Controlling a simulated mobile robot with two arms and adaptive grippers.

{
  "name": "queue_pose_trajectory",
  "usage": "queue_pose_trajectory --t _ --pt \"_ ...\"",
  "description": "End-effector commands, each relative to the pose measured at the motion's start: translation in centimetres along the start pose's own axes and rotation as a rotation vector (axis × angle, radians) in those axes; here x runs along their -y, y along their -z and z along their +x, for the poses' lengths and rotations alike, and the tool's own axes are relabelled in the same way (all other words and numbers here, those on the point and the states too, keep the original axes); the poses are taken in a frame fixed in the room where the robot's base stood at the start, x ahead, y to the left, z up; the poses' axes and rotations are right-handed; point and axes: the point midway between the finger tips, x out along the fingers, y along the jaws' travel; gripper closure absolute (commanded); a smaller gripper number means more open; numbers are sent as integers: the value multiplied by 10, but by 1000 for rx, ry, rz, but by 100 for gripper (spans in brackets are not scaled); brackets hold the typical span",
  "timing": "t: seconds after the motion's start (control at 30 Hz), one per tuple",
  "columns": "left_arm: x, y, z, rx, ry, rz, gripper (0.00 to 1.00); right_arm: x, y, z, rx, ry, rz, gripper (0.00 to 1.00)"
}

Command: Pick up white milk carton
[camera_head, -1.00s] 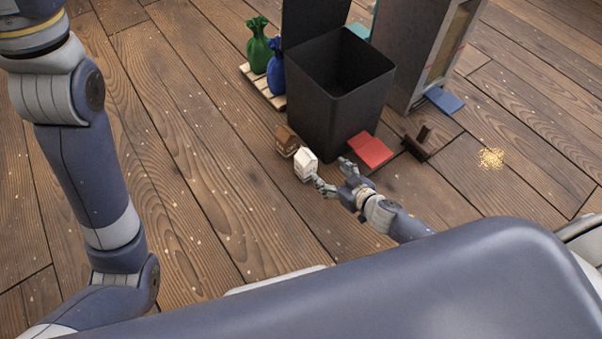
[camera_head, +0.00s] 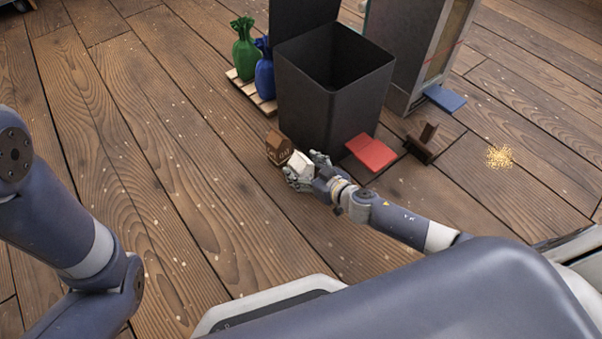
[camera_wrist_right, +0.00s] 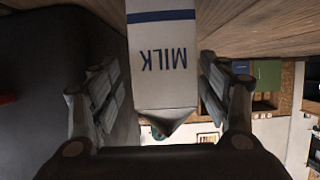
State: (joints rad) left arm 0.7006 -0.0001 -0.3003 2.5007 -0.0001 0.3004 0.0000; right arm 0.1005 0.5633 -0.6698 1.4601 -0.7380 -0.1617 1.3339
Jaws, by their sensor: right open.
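The white milk carton (camera_head: 300,164) stands on the wooden floor in front of the black bin. In the right wrist view the carton (camera_wrist_right: 163,80) shows upside down, with a blue stripe and the word MILK. My right gripper (camera_head: 306,170) is open, with one finger on each side of the carton. In the wrist view its fingers (camera_wrist_right: 165,92) flank the carton, with a visible gap on both sides. The gripper hides the carton's lower part in the head view. My left arm shows at the left, but its gripper is out of view.
A brown carton (camera_head: 279,147) stands just behind the white one. The open black bin (camera_head: 325,105) is close behind, with a red book-like item (camera_head: 371,153) and a dark brown object (camera_head: 421,142) to its right. The floor to the left is clear.

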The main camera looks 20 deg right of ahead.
Motion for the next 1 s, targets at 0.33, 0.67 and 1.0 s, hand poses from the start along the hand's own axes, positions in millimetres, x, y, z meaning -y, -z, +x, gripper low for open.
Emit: queue_pose_trajectory --t 0.33,0.67,1.0 --pt "-6 10 -28 0 -1 0 100 4 -2 39 -2 0 -3 30" --pt "-7 11 -32 0 -1 0 100 4 0 51 1 0 0 30" --pt "-7 11 -32 1 -1 0 100 5 0 51 0 1 0 74"
